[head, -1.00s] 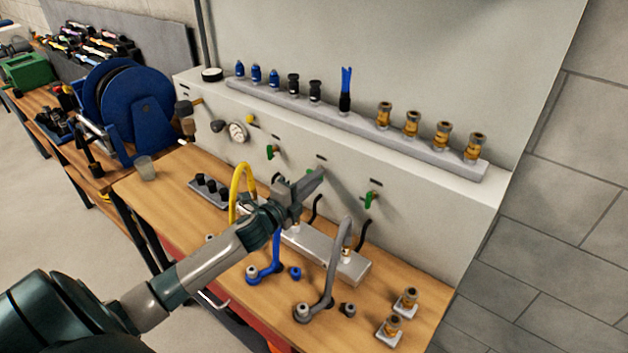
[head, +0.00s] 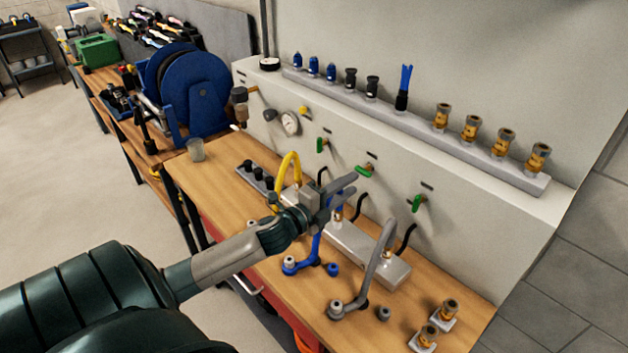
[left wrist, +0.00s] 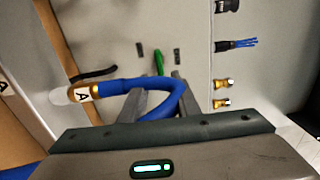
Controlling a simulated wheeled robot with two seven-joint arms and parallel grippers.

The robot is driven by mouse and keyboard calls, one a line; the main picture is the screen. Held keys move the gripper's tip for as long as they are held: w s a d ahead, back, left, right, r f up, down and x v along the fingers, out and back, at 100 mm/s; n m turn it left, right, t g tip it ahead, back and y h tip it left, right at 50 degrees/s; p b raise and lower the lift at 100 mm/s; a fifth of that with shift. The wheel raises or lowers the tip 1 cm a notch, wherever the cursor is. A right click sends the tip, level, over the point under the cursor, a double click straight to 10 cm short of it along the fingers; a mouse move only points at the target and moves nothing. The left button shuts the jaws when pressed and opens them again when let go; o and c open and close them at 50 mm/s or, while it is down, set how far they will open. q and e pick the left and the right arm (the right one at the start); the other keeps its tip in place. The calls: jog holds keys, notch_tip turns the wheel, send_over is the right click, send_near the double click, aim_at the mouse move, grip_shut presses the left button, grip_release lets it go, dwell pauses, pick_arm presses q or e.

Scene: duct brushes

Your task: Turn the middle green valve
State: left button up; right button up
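Three green valves sit in a row on the grey wall panel. The middle green valve (head: 364,170) has its handle lying roughly sideways. The left green valve (head: 320,145) and the right green valve (head: 416,204) have upright handles. My left gripper (head: 354,184) is in front of the panel, just below and left of the middle valve, apart from it. In the left wrist view, its two fingers (left wrist: 157,97) are spread with no valve between them. One green handle (left wrist: 158,62) shows beyond the fingertips there. My right gripper is not in view.
A blue hose (left wrist: 120,87) curves close by the left fingers; it stands below the gripper in the head view (head: 316,245). A yellow hose (head: 291,162) and grey hose (head: 380,255) stand on either side. A ledge (head: 420,128) with fittings runs above the valves.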

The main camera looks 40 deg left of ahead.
pick_arm(q)
jog(key=s+b, duration=0.3)
jog(key=s, duration=0.8)
jog(key=shift+s+a, duration=0.35)
jog(key=shift+a, duration=0.05)
jog(key=shift+a, duration=0.1)
